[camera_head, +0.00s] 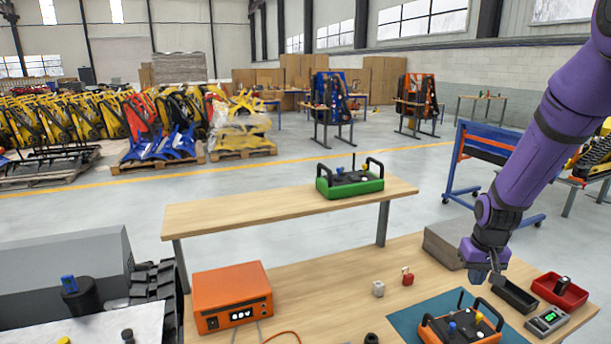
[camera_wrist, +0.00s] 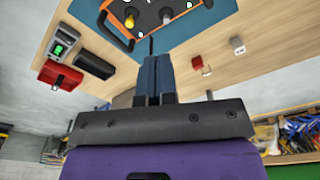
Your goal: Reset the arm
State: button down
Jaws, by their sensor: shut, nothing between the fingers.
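My purple arm reaches in from the upper right in the head view. My gripper (camera_head: 487,280) hangs over the right part of the near wooden table (camera_head: 320,292), beside a black open box (camera_head: 515,296) and above the far side of an orange controller (camera_head: 462,328). In the wrist view, my gripper (camera_wrist: 154,62) shows its two dark fingers together, with nothing between them. The orange controller also shows at the top of the wrist view (camera_wrist: 128,38).
On the near table are an orange power unit (camera_head: 232,297), a grey cube (camera_head: 378,289), a red padlock-like piece (camera_head: 407,277), a red tray (camera_head: 560,291) and a meter with a green display (camera_head: 547,320). A green controller (camera_head: 350,181) stands on the far table (camera_head: 280,211).

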jog(key=s+a+r+t, duration=0.1)
jog(key=s+a+r, duration=0.25)
jog(key=r, duration=0.75)
jog(key=s+a+r+t, duration=0.1)
jog(key=s+a+r, duration=0.2)
jog(key=s+r, duration=0.5)
jog(key=s+a+r+n+t, duration=0.1)
jog(key=s+a+r, duration=0.3)
jog(key=s+r, duration=0.4)
jog(key=s+t, duration=0.1)
jog(key=s, duration=0.5)
jog(key=shift+s+n, duration=0.15)
jog(key=shift+n, duration=0.15)
